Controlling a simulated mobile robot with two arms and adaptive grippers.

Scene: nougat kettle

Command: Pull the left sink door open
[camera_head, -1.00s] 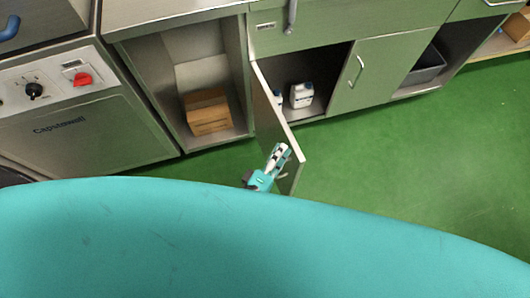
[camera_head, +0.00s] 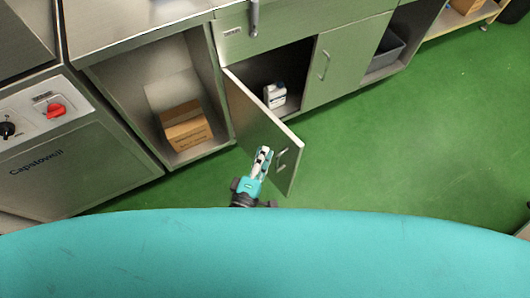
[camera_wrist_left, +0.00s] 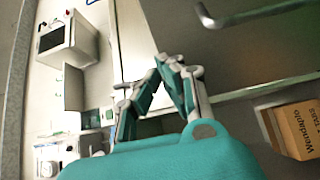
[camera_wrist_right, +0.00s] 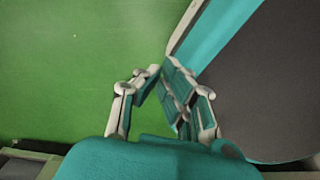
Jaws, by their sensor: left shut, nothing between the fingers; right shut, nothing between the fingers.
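The left sink door (camera_head: 255,118) stands swung out from the cabinet, its front face turned left toward my left gripper. Its bar handle (camera_head: 282,158) is near the free edge. My left gripper (camera_head: 265,151) is shut and empty, just left of the handle in the head view; whether it touches the door is unclear. The left wrist view shows its fingertips (camera_wrist_left: 165,62) together, with a bar handle (camera_wrist_left: 250,14) at top right, apart from them. My right gripper (camera_wrist_right: 162,70) is shut and empty over green floor, seen only in the right wrist view.
A white bottle (camera_head: 274,95) stands inside the opened cabinet. The right sink door (camera_head: 345,62) is closed. A cardboard box (camera_head: 186,125) sits in the open compartment at left. Green floor (camera_head: 400,150) is clear at right.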

